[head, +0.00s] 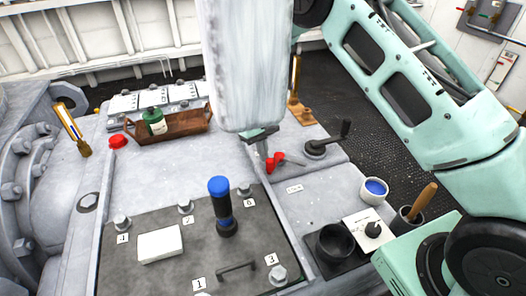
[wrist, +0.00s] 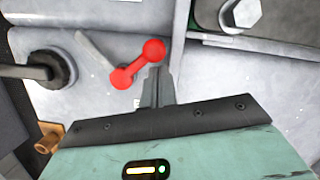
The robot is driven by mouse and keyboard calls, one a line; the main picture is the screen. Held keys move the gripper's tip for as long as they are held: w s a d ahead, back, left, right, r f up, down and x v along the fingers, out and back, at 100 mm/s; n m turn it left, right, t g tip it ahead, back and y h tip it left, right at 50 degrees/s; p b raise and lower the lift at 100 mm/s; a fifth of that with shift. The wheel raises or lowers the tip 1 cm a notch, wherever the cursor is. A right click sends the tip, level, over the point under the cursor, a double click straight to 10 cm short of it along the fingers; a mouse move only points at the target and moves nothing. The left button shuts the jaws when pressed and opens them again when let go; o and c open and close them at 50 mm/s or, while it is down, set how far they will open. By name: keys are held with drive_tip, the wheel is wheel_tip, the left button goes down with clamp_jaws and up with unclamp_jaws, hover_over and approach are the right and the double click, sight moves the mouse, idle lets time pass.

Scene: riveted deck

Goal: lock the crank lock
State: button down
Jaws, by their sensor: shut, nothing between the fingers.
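A red lever with two rounded ends (head: 271,164) lies on the grey deck just beyond my gripper, with a thin grey bar beside it. In the wrist view the red lever (wrist: 136,66) slants, one end close to my fingertips; I cannot tell whether they touch it. A black crank (head: 322,146) with an upright handle stands to its right in the head view. In the wrist view that crank (wrist: 48,68) is at the left. My gripper (head: 262,149) points down, shut and empty; its narrow fingers also show in the wrist view (wrist: 156,85).
A dark plate holds a blue-topped post (head: 220,205), a white block (head: 160,244) and numbered bolts (head: 278,274). A wooden tray (head: 185,124) with a green bottle is behind. A blue-filled cup (head: 374,191) and black bowl (head: 334,243) stand at the right.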

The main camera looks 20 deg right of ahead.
drive_tip(key=shift+s+d+n, duration=0.15)
drive_tip(key=shift+s+n, duration=0.15)
drive_tip(key=shift+n, duration=0.3)
drive_tip(key=shift+s+d+n+h+p, duration=0.2)
drive_tip(key=shift+s+n+h+p, duration=0.15)
drive_tip(key=shift+n, duration=0.35)
drive_tip(key=shift+s+d+r+n+t+h+p, duration=0.15)
drive_tip(key=shift+s+d+n+p, duration=0.15)
drive_tip(key=shift+n, duration=0.3)
drive_tip(key=shift+s+d+f+n+t+h+p, duration=0.15)
drive_tip(key=shift+s+n, duration=0.2)
drive_tip(key=shift+n, duration=0.25)
drive_tip(key=shift+s+d+n+t+h+p, duration=0.15)
drive_tip(key=shift+s+d+n, duration=0.15)
drive_tip(key=shift+n, duration=0.45)
drive_tip(key=shift+s+d+n+t+p, duration=0.15)
drive_tip(key=shift+d+n, duration=0.3)
drive_tip(key=shift+n, duration=0.25)
drive_tip(key=shift+s+d+n+t+h+p, duration=0.1)
drive_tip(key=shift+s+d+n, duration=0.2)
drive_tip(key=shift+n, duration=0.45)
drive_tip(key=shift+d, duration=0.1)
drive_tip(key=shift+w+r, duration=0.1)
drive_tip(key=shift+r, duration=0.05)
drive_tip(key=b+v, duration=0.1)
drive_tip(key=v, duration=1.6)
